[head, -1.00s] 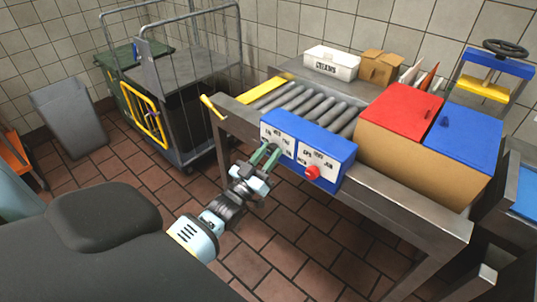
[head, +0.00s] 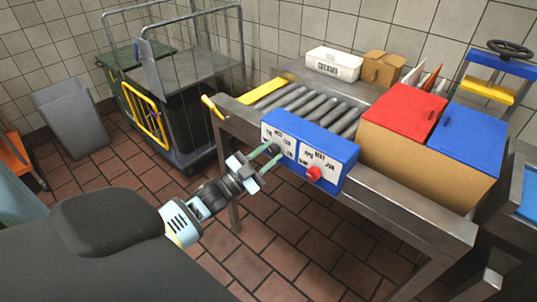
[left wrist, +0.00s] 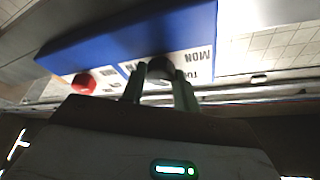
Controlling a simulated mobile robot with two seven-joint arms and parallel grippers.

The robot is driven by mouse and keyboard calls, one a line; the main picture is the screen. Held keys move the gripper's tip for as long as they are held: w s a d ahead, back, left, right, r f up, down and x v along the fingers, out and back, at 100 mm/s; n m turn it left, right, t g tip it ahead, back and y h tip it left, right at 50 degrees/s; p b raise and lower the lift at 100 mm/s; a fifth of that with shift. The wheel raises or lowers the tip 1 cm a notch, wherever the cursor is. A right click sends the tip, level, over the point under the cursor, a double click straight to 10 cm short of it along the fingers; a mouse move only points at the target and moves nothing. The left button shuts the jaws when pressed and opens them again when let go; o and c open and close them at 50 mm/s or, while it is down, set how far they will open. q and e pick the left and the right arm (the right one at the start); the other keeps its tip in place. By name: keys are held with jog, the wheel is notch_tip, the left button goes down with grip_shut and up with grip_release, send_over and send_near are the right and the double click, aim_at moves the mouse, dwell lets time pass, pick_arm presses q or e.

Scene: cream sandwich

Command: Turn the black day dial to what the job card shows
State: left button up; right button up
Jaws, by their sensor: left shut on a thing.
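A blue control box (head: 330,147) is mounted on the front of the roller conveyor. Its left white panel, with small day lettering, carries the black day dial (left wrist: 160,66). The right panel shows month lettering and a red dial (head: 313,174), which also shows in the left wrist view (left wrist: 84,83). My left gripper (head: 275,153) is shut on the black dial, one green finger on each side, as the left wrist view also shows (left wrist: 160,74). The fingers partly hide the dial and its lettering, so its setting is unreadable. I cannot make out the job card. My right gripper is out of view.
The conveyor (head: 312,106) has a steel frame. A cardboard box with red (head: 403,111) and blue (head: 466,138) lids stands right of the control box. A wire-sided cart (head: 190,75) is at left. The tiled floor in front is open.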

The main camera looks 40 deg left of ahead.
pick_arm(q)
jog(key=shift+m, duration=0.4)
jog(key=o, duration=1)
jog(key=shift+c, duration=0.2)
jog(key=v, duration=0.8)
jog(key=shift+b, duration=0.45)
